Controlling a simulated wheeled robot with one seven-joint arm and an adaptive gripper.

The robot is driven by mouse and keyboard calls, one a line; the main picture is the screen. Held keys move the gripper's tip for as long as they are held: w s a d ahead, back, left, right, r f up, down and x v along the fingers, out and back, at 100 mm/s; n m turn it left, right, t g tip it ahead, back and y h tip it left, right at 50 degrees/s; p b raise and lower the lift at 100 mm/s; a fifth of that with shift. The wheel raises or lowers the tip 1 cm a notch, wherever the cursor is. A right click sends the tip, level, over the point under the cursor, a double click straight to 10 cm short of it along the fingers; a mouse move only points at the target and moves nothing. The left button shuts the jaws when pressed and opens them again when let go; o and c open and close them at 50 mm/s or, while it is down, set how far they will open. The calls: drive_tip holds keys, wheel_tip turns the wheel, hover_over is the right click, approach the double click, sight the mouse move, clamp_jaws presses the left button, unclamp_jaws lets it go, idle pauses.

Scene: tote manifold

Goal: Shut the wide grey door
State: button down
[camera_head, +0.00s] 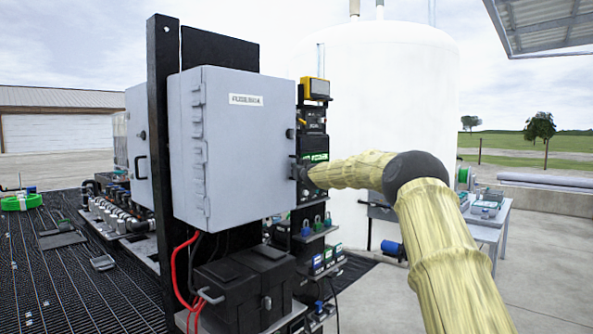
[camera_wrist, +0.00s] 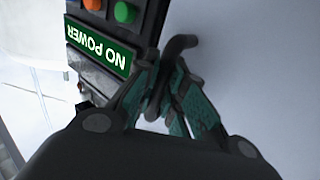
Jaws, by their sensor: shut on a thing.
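The wide grey door (camera_head: 245,150) is the front of a grey cabinet (camera_head: 187,150), with hinges along its left edge and a small label near its top. It looks flush or nearly so; I cannot tell if a gap remains. My gripper (camera_head: 299,173) is at the door's right edge. In the wrist view the gripper (camera_wrist: 168,92) is shut on a dark curved handle (camera_wrist: 180,43), with the pale door surface (camera_wrist: 255,65) to its right. The handle is mostly hidden by my gripper and arm in the head view.
A panel with a green "NO POWER" display (camera_wrist: 100,45) and buttons stands close beside my gripper. A black box (camera_head: 245,283) and red cables (camera_head: 176,268) are below the cabinet. A white tank (camera_head: 390,110) stands behind. Open concrete lies at the right.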

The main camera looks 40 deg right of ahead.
drive_tip(key=c, duration=1.5)
unclamp_jaws()
drive_tip(key=shift+w+a+r, duration=0.15)
drive_tip(key=shift+w+a, duration=0.05)
drive_tip(key=shift+s+d+f, duration=0.1)
drive_tip(key=shift+f, duration=0.1)
drive_tip(key=v, duration=1.2)
drive_tip(key=shift+d+r, duration=0.1)
drive_tip(key=shift+d, duration=0.1)
